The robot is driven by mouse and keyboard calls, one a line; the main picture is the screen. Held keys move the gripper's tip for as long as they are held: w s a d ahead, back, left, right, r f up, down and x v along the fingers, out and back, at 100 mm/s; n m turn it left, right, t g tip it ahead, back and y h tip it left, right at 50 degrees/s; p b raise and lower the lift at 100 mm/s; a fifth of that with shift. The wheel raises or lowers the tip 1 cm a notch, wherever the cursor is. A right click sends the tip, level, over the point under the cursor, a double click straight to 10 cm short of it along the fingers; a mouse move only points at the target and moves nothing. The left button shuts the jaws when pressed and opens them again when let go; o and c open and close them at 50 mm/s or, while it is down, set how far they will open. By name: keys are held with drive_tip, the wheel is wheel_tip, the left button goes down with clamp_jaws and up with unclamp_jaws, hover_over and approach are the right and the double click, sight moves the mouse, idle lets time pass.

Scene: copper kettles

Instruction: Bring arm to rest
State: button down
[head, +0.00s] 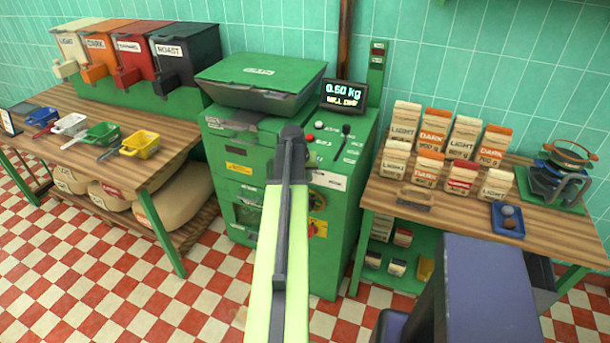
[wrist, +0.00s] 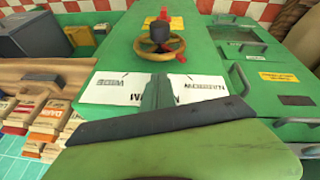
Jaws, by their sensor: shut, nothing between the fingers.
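My arm rises from the bottom of the head view, pale green with a dark strip along it. Its dark end, with my gripper (head: 291,134), is in front of the green machine (head: 240,168), below its hopper. My gripper is shut and holds nothing. I cannot tell from the head view whether it touches the machine. The wrist view is turned over and shows the machine's brass wheel (wrist: 160,40) and white labels (wrist: 108,88) close by. A dark bar and an olive surface fill its lower part.
A left table (head: 170,150) holds coloured scoops and several bean bins (head: 185,55). A right table (head: 440,215) holds several coffee bags (head: 428,168), a blue tray (head: 508,222) and a dripper stand. Red and white checked floor (head: 150,290) is clear at the lower left.

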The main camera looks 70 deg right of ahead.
drive_tip(key=w+p+v, duration=0.1)
drive_tip(key=p+v, duration=0.4)
drive_tip(key=v, duration=0.3)
drive_tip(key=shift+p, duration=0.3)
drive_tip(key=w+a+n+t, duration=0.15)
drive_tip(key=w+a, duration=0.35)
drive_tip(key=w, duration=0.6)
drive_tip(key=w+a+n, duration=0.3)
drive_tip(key=w+a, duration=0.3)
drive_tip(key=w, duration=0.5)
drive_tip(key=w+a+n+t, duration=0.1)
drive_tip(key=w+a+n, duration=0.2)
drive_tip(key=w+a, duration=1.25)
drive_tip(key=w+a+f+n+y, duration=0.1)
drive_tip(key=w+a+n, duration=0.15)
drive_tip(key=a, duration=1.25)
drive_tip(key=w+a+f+n+y, duration=0.1)
drive_tip(key=a+n+y, duration=0.15)
drive_tip(key=a, duration=1.25)
drive_tip(key=s+a+n, duration=0.2)
drive_tip(key=s+a, duration=0.1)
drive_tip(key=a, duration=0.2)
drive_tip(key=s+a+n+g, duration=0.1)
drive_tip(key=s+a+n, duration=0.1)
drive_tip(key=a, duration=0.4)
drive_tip(key=shift+s+a+f+y+b, duration=0.15)
drive_tip(key=shift+s+f+y+b, duration=0.15)
drive_tip(key=shift+s, duration=0.45)
